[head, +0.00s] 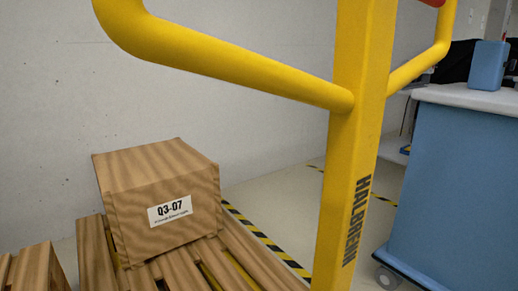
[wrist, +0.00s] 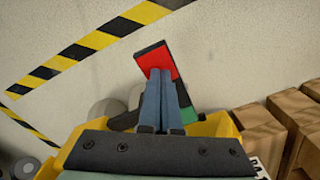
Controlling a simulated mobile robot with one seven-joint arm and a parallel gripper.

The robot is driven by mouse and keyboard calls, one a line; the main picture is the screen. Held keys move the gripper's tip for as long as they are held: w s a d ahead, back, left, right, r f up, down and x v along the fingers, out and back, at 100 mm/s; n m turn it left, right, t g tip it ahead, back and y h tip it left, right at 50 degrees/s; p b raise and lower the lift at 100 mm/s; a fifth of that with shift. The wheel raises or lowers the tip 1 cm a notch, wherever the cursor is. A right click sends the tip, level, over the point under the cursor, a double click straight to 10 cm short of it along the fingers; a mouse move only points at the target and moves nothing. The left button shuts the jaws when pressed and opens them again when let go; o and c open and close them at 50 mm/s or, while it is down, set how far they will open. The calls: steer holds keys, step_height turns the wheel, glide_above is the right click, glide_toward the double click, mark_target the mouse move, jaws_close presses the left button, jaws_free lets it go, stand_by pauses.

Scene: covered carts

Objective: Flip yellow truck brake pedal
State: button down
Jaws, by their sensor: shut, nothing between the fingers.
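The yellow truck shows in the head view as a tall post (head: 362,130) lettered HALBREAN, with a curved yellow handle (head: 240,72) at its top. Part of its yellow body (wrist: 218,125) shows in the wrist view. There a pedal has a red pad (wrist: 153,58) and a green part (wrist: 189,116), joined by dark metal. My gripper (wrist: 161,72) is shut and empty. Its blue-grey fingers lie over the middle of the pedal, with the tips overlapping the red pad's lower edge. I cannot tell whether they touch it. The fingers hide the pedal's middle. My gripper is not in the head view.
A box labelled Q3-07 (head: 160,190) rests on a wooden pallet (head: 98,255) left of the post. A blue cart (head: 455,190) stands at the right. Yellow-black tape (wrist: 90,45) marks the floor, which is clear beyond the pedal.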

steer(key=shift+f+b, duration=0.3)
steer(key=shift+f, duration=0.2)
steer(key=shift+r, duration=0.1)
step_height(320, 180, up, 7)
steer(key=p, duration=0.8)
stand_by(0.4)
